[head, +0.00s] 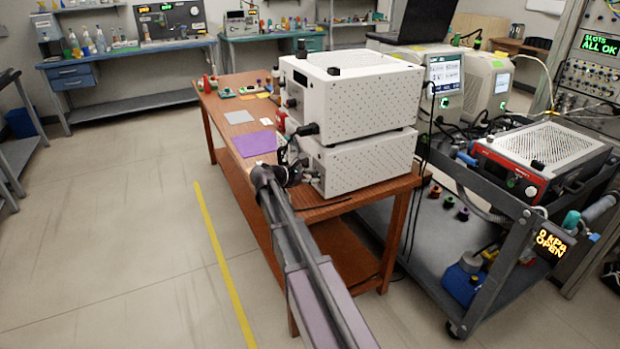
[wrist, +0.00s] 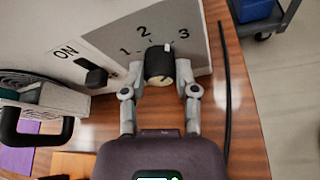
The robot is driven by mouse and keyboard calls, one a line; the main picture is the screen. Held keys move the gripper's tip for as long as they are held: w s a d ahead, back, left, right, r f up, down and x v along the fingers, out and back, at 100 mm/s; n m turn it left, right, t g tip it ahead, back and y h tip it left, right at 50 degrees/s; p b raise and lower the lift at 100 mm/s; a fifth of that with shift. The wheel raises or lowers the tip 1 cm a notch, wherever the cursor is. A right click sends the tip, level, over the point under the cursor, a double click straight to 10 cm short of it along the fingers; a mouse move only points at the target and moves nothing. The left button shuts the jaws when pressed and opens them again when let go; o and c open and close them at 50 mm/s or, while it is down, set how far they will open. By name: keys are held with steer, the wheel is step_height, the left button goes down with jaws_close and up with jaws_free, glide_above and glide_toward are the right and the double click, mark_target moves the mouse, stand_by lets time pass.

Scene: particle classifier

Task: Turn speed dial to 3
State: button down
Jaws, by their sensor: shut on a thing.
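A small white mark at the knob's top edge lies between the 2 and the 3. My gripper (wrist: 160,74) has a grey finger on each side of the knob and is shut on it. In the head view, my gripper (head: 296,175) is at the front of the lower white box (head: 365,163), and I cannot make out the dial there.
A black switch (wrist: 93,76) beside the word ON sits left of the dial. A black handle (wrist: 38,128) stands out farther left. A black cable (wrist: 226,95) lies on the wooden table (wrist: 247,120) to the right. A second white box (head: 365,100) rests on top of the lower one.

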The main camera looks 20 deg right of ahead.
steer(key=shift+s+m+t+b, duration=0.15)
steer(key=shift+m+t+b, duration=0.25)
steer(key=shift+m, duration=0.5)
steer(key=shift+c, duration=1.9)
jaws_free()
steer(key=shift+d, duration=0.1)
